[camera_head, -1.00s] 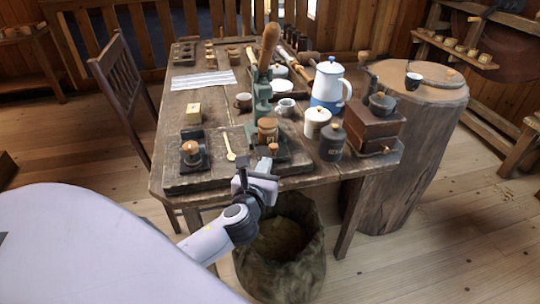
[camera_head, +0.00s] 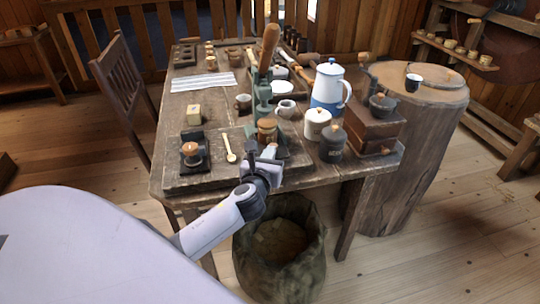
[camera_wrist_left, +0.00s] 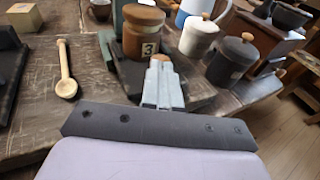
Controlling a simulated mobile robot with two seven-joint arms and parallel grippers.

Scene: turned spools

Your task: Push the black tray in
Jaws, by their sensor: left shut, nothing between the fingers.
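The black tray (camera_head: 293,160) is a dark flat piece low at the foot of the green press (camera_head: 262,95), near the table's front edge. It also shows in the left wrist view (camera_wrist_left: 128,72), partly hidden behind my fingers. A round wooden jar marked 3 (camera_wrist_left: 143,32) stands above it. A small wooden knob (camera_wrist_left: 161,58) shows just beyond my fingertips. My left gripper (camera_head: 271,151) is shut and empty, pointing at the tray's front. I cannot tell whether the fingertips touch the knob. My right gripper is not in view.
A black canister (camera_head: 332,146), a cream canister (camera_head: 317,122) and a wooden grinder (camera_head: 374,130) stand to the right. A wooden spoon (camera_head: 229,148) and a dark stand (camera_head: 194,153) lie left. A sack (camera_head: 280,245) stands below the table's front edge.

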